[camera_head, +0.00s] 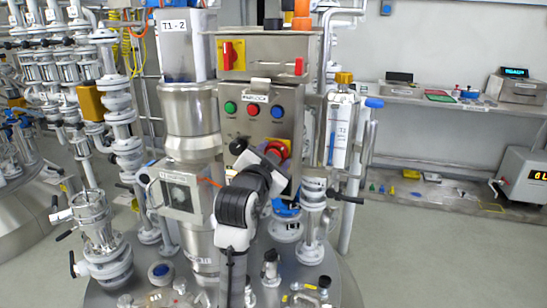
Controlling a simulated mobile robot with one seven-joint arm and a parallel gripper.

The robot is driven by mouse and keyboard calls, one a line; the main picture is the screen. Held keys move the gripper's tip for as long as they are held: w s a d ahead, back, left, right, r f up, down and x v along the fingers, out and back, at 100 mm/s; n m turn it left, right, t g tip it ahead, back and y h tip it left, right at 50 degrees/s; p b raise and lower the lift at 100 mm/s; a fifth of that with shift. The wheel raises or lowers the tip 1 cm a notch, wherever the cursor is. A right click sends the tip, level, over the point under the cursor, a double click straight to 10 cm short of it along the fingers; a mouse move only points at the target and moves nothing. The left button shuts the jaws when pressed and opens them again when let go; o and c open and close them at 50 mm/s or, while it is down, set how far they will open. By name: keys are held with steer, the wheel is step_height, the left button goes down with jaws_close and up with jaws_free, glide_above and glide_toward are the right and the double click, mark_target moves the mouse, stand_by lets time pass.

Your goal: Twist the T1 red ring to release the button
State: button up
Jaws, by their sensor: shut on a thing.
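The steel control panel (257,102) stands in the middle of the view, with green, red and blue buttons in a row on its front. Below them, low on the panel, the red ring (284,147) shows only in part. My gripper (272,157) is at this ring, shut on it, with my black and white arm reaching up from below. The fingertips and most of the ring are hidden behind my wrist. The T1 - 2 label (174,25) is on a container at the upper left of the panel.
A yellow plate with a red rotary switch (232,55) sits above the buttons. Steel vessels and white flanged pipes (119,105) crowd the left. A pipe with a blue-handled valve (373,103) stands close on the right. Open floor (430,240) lies at right, with a wall shelf (440,99) beyond.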

steer(key=o, duration=1)
steer(key=shift+c, duration=0.2)
steer(key=b+v, duration=0.2)
steer(key=v, duration=1.2)
steer(key=shift+b, duration=0.3)
steer(key=shift+w+r, duration=0.1)
